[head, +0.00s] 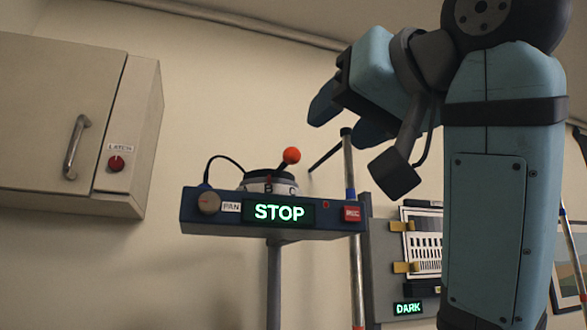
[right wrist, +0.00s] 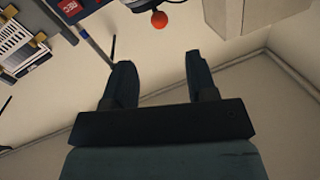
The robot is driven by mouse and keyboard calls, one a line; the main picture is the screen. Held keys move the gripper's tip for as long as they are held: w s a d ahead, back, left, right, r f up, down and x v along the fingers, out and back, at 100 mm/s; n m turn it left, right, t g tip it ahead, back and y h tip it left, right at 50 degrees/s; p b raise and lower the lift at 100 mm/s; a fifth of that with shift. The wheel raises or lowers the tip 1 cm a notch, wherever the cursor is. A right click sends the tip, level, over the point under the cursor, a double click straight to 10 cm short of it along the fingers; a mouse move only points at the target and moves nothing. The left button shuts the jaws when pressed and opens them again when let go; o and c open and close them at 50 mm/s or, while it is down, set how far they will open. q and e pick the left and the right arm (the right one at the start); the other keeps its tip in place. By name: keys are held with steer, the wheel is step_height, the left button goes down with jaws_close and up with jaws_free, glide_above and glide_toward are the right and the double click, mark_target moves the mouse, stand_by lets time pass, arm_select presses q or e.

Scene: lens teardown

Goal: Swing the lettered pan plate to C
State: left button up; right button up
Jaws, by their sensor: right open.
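The lettered pan plate (head: 256,187) is a pale round disc with a dark top, set on the blue console. Its letters B and C show on the front rim, B near the middle and C to its right. A short lever with a red ball (head: 291,155) sticks up from it, leaning right. The red ball also shows at the top of the right wrist view (right wrist: 159,19). My right gripper (head: 339,122) is open and empty, above and right of the ball and apart from it. My left gripper is out of view.
The console (head: 190,218) has a PAN knob (head: 208,203), a green STOP display (head: 279,212) and a red REC button (head: 352,214). A chrome pole (head: 348,165) with a dark side rod stands right of the plate. A latched cabinet (head: 60,110) hangs at left.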

mark_target(286, 160)
steer(key=p+x, duration=0.1)
steer(key=x, duration=1.2)
steer(key=shift+w+a+f+p, duration=0.1)
steer(key=shift+w+a+p, duration=0.1)
steer(key=shift+p, duration=0.15)
jaws_close()
steer(key=shift+d, duration=0.1)
